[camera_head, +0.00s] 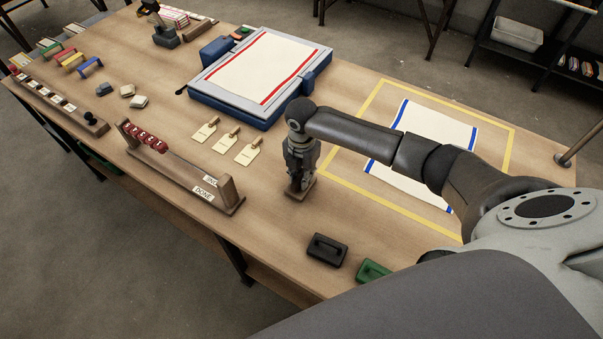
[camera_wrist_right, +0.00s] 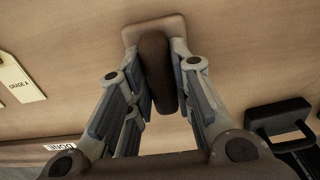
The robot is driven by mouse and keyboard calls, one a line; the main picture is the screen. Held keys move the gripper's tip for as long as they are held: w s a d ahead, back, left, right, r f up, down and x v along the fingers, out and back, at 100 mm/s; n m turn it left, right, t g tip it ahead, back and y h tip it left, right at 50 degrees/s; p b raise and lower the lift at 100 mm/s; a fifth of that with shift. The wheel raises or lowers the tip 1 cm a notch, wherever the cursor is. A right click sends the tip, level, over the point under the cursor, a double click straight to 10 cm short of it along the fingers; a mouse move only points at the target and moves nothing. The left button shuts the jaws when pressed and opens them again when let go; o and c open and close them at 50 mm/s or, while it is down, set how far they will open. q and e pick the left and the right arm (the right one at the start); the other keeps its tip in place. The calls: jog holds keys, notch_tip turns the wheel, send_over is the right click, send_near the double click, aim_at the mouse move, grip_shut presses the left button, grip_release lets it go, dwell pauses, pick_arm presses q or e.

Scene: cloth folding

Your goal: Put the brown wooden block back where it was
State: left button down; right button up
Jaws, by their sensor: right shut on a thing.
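My right gripper (camera_head: 301,183) points down over the bare table right of the paper tags. It is shut on the brown wooden block, whose light brown base (camera_head: 311,190) shows just below the fingers. In the right wrist view, the fingers (camera_wrist_right: 160,85) sit on both sides of the block's dark brown upright handle (camera_wrist_right: 156,66). The flat base with rounded corners (camera_wrist_right: 131,36) shows beyond the fingertips. The block looks upright and at or very near the table top; I cannot tell whether it touches. My left gripper is out of view.
A black-handled block (camera_head: 327,250) and a green one (camera_head: 373,270) lie near the front edge. A wooden rack with red beads (camera_head: 180,165) stands left. A blue-framed press with cloth (camera_head: 255,75) is behind. A yellow taped rectangle (camera_head: 340,189) surrounds a blue-striped cloth (camera_head: 421,130) at right.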

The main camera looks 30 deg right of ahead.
aim_at(302, 175)
jog(key=o, duration=0.9)
notch_tip(302, 175, up, 12)
jog(key=shift+r+b, duration=0.1)
jog(key=shift+b, duration=0.6)
